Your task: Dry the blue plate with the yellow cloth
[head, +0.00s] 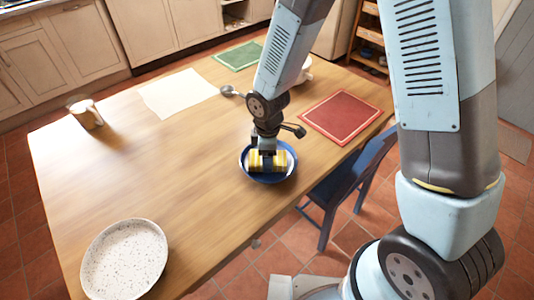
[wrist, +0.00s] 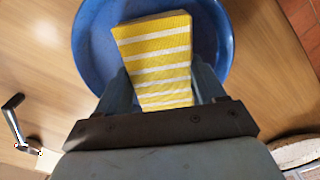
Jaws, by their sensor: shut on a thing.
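The blue plate (head: 291,174) lies on the wooden table near its right edge; its blue rim also shows in the wrist view (wrist: 88,50). The yellow cloth with white stripes (wrist: 155,58) is a folded pad over the plate, and it shows in the head view (head: 255,162). My gripper (head: 267,158) is shut on the cloth, with one finger on each side of it in the wrist view (wrist: 160,84). The cloth is over the middle of the plate; I cannot tell whether it touches the plate's surface.
A speckled white dish (head: 125,260) stands at the table's front left. A blue chair (head: 345,182) stands at the right edge. The table's middle is clear.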

